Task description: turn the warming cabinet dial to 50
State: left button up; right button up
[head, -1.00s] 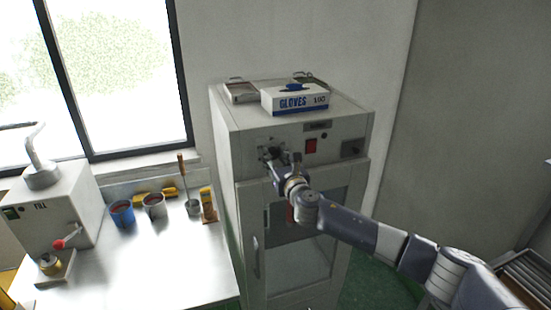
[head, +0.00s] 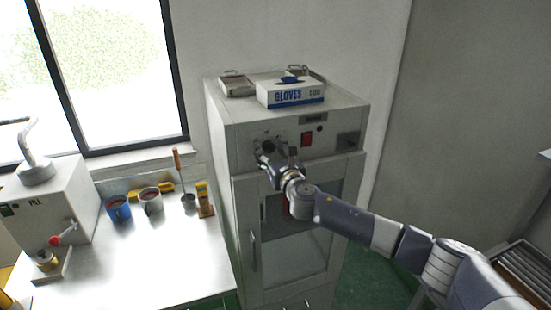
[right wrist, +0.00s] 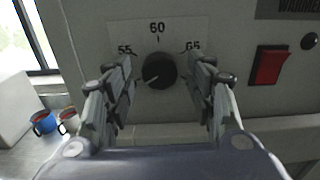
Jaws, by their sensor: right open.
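The warming cabinet (head: 225,150) is a tall grey box with a glass door and a control panel on top. Its dial (right wrist: 160,71) is a round black knob in the right wrist view, below a scale showing 55, 60 and 65. A light mark on the knob points to the lower left. My right gripper (right wrist: 160,88) is open, one finger on each side of the dial, with visible gaps. In the head view my right gripper (head: 275,160) is at the panel's left part and mostly covers the dial. My left gripper is not in view.
A red switch (right wrist: 269,65) sits right of the dial. A gloves box (head: 290,94) and metal trays (head: 238,87) rest on the cabinet. A steel bench (head: 165,260) at left holds a blue mug (head: 119,210), a grey mug (head: 151,201) and a wax machine (head: 50,205).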

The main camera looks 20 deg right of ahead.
jog(key=s, duration=1.2)
jog(key=shift+d, duration=0.2)
jog(key=shift+w+f, duration=0.1)
